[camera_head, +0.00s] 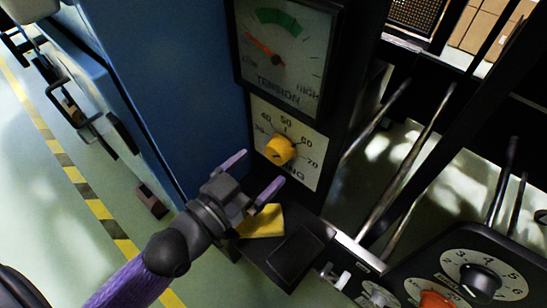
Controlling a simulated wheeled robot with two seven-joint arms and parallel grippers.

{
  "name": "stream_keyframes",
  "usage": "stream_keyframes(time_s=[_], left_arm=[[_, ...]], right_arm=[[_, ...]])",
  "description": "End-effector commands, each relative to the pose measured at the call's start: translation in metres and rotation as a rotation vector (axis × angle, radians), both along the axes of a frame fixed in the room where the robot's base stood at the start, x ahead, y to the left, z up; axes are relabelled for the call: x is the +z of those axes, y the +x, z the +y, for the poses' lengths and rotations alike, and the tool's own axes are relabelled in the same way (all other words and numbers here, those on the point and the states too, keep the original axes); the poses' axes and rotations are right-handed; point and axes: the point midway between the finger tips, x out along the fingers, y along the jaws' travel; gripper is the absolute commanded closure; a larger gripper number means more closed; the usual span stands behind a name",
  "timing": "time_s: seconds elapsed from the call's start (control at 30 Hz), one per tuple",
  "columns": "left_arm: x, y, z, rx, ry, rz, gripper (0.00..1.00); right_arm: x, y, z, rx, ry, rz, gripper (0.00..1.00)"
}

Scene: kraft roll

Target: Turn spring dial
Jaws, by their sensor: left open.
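The spring dial is a yellow knob (281,151) on a pale scale plate (314,174) marked 40, 50, 60 and 70, with more marks at its left. Its lower label is partly hidden and ends in "NG". My left gripper (259,170) is open and empty, with its two purple fingers spread just below and left of the knob. The fingers look apart from the knob. Above the plate, a tension gauge (290,65) has its red needle on the LOW side, left of the green band. My right gripper is not in view.
A blue cabinet (170,80) stands left of the dial's black column. A yellow cloth-like piece (263,222) lies on a dark ledge below the dial. Metal rods (410,160) stand at right.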

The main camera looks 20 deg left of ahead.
Motion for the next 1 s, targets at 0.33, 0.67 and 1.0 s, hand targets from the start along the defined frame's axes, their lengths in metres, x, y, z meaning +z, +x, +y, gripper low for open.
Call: stream_keyframes(time_s=[0.33, 0.67, 1.0], left_arm=[[-0.001, 0.035, -0.013, 0.0, 0.001, 0.002, 0.01], [0.0, 0.035, -0.013, 0.0, 0.001, 0.003, 0.31], [-0.001, 0.035, -0.012, 0.0, 0.001, 0.003, 0.95]], right_arm=[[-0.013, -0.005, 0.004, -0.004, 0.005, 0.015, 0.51], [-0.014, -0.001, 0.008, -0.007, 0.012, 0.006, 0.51], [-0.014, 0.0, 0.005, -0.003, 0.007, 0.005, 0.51]])
